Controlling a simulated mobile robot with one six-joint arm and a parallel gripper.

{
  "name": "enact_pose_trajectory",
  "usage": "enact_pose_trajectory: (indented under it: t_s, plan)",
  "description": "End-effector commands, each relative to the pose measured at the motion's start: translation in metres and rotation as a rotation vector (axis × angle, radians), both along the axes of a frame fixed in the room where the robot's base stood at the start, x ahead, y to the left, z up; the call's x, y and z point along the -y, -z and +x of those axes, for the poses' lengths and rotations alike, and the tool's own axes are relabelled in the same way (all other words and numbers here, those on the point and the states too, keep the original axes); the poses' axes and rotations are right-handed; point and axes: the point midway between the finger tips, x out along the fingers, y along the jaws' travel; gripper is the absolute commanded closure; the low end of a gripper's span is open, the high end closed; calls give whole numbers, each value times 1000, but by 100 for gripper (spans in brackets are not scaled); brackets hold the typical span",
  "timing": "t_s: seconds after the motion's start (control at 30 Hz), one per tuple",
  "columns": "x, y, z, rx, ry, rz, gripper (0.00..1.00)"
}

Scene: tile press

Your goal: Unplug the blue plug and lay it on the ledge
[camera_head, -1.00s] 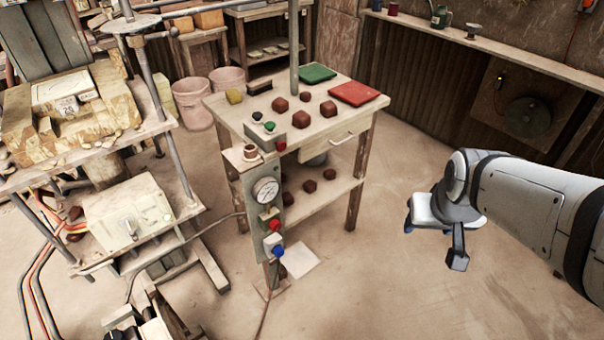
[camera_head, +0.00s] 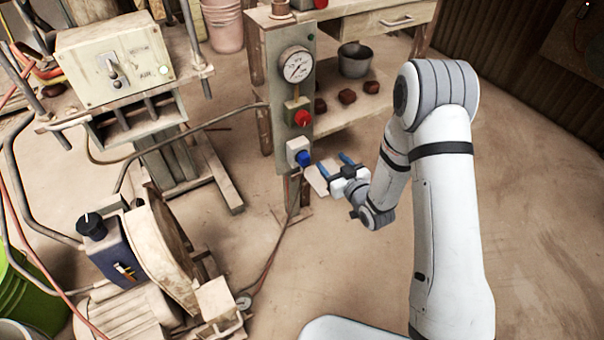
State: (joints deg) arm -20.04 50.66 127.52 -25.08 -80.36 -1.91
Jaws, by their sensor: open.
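The blue plug (camera_head: 304,158) sits in a pale socket box (camera_head: 294,147) low on the grey-green control panel (camera_head: 283,85). My gripper (camera_head: 333,162) is just right of the plug, its two blue fingers apart and pointing towards the panel. It looks empty, and I see no contact with the plug. A pale flat piece (camera_head: 316,181) shows just below and right of the plug, partly hidden by my gripper; it may be the ledge, but I cannot tell how it is supported.
A pressure gauge (camera_head: 297,65) and a red knob (camera_head: 302,117) sit above the socket. A cable (camera_head: 277,245) runs down below the panel. A motor machine (camera_head: 165,255) stands at lower left. Brown blocks and a bucket (camera_head: 355,61) are on the bench shelf behind. Floor at right is open.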

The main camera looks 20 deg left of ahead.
Motion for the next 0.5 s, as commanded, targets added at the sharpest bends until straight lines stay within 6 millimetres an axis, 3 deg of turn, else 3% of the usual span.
enact_pose_trajectory:
  t_s: [0.03,0.13,0.27,0.5]
  plan:
    - [-7,30,-9,10,-25,31,42]
    - [-16,49,-20,38,-57,88,42]
    - [-20,57,-27,57,-76,126,42]
    - [-21,56,-29,61,-79,136,42]
